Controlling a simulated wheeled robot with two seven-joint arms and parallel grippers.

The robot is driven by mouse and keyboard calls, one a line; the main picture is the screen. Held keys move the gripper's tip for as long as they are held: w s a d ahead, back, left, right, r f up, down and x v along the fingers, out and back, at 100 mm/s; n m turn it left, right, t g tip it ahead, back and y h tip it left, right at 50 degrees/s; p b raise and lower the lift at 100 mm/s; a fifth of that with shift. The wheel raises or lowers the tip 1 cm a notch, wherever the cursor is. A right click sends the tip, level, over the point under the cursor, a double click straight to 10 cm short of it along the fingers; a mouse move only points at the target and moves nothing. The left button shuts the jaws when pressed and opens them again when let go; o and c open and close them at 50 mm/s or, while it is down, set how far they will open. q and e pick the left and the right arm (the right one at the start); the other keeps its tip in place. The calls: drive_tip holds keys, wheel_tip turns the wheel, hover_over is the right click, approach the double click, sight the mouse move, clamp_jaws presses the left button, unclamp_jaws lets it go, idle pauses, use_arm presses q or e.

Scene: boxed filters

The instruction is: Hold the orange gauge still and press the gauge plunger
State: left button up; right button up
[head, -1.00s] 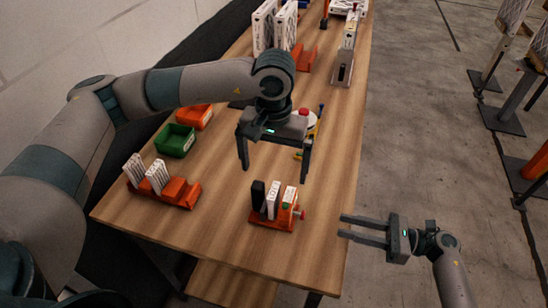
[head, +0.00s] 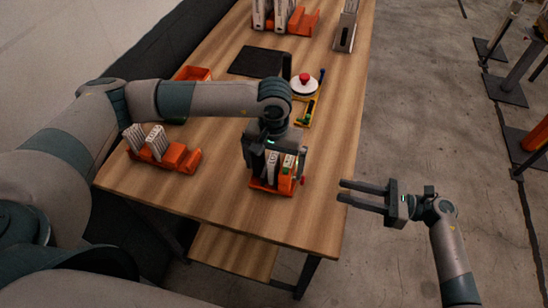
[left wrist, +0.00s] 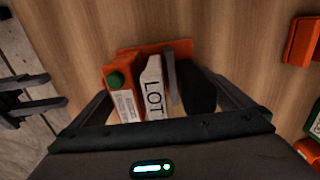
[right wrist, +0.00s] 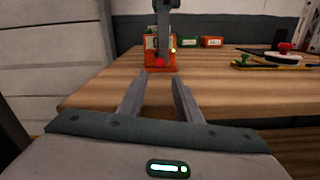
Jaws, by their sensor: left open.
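The orange gauge (head: 268,187) stands near the table's front right edge. It holds a dark box (left wrist: 197,92), a white box marked LOT (left wrist: 154,85), and an orange block with a green knob (left wrist: 116,80). Its red plunger (head: 302,181) sticks out on the right side and faces the camera in the right wrist view (right wrist: 160,63). My left gripper (head: 273,172) is over the gauge, open, with fingers on either side of the boxes; contact cannot be told. My right gripper (head: 341,191) is open and empty, beyond the right table edge, apart from the plunger.
An orange rack with white cards (head: 160,152) stands to the left. A red-topped round device (head: 304,85), a black mat (head: 257,61) and orange racks lie further back. The table between plunger and right edge is clear.

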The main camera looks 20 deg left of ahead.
use_arm(q)
drive_tip(key=shift+f, duration=0.15)
drive_tip(key=c, duration=1.2)
use_arm(e)
clamp_jaws()
idle(1.1)
